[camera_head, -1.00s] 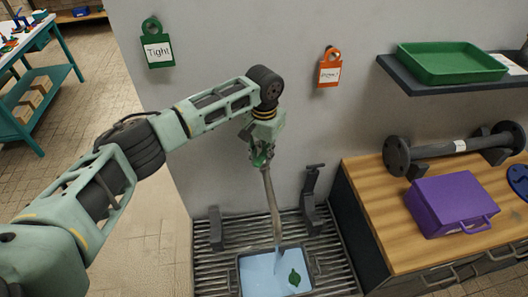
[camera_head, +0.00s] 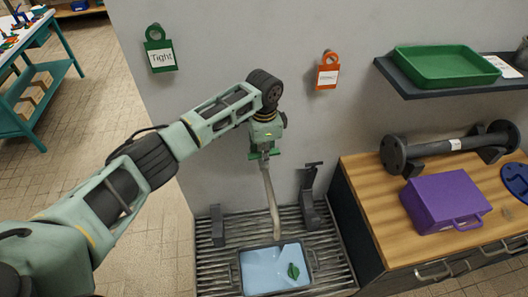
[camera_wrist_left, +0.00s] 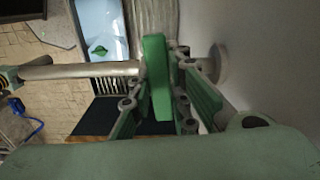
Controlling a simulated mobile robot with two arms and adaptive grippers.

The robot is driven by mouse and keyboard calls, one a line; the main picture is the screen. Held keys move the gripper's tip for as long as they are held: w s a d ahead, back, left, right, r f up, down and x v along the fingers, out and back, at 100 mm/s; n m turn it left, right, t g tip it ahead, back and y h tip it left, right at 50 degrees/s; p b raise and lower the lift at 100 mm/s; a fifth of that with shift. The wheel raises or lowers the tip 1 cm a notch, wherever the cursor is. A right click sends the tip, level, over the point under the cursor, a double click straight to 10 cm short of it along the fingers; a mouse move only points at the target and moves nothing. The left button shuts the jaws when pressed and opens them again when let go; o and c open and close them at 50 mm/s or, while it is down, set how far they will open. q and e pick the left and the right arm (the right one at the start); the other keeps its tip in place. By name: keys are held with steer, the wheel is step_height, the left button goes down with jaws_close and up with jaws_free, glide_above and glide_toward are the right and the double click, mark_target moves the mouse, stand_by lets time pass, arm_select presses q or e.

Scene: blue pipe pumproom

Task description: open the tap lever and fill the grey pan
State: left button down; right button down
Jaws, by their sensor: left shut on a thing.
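The tap is a grey pipe with a spout (camera_head: 270,200) that slants down from the wall over the grey pan (camera_head: 241,275). The pan stands on the slatted grate and holds light blue water. A small green leaf-shaped piece (camera_head: 293,271) lies in the water. No stream shows under the spout. My left gripper (camera_head: 264,150) is at the top of the tap, shut on the green tap lever. In the left wrist view the lever (camera_wrist_left: 156,78) stands between the fingers, and the pan's water shows beyond. My right gripper is in neither view.
Dark brackets (camera_head: 310,195) stand on the grate (camera_head: 215,268) beside the pan. At right, a wooden bench (camera_head: 385,220) bears a purple case (camera_head: 440,203) and a dark flanged pipe (camera_head: 440,147). A shelf above holds a green tray (camera_head: 445,65).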

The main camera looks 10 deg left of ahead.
arm_select(q)
steer(key=shift+w+r+m, duration=0.1)
steer(key=shift+m, duration=0.5)
steer(key=c, duration=1.6)
jaws_free()
steer(key=shift+c, duration=0.2)
step_height(320, 180, up, 12)
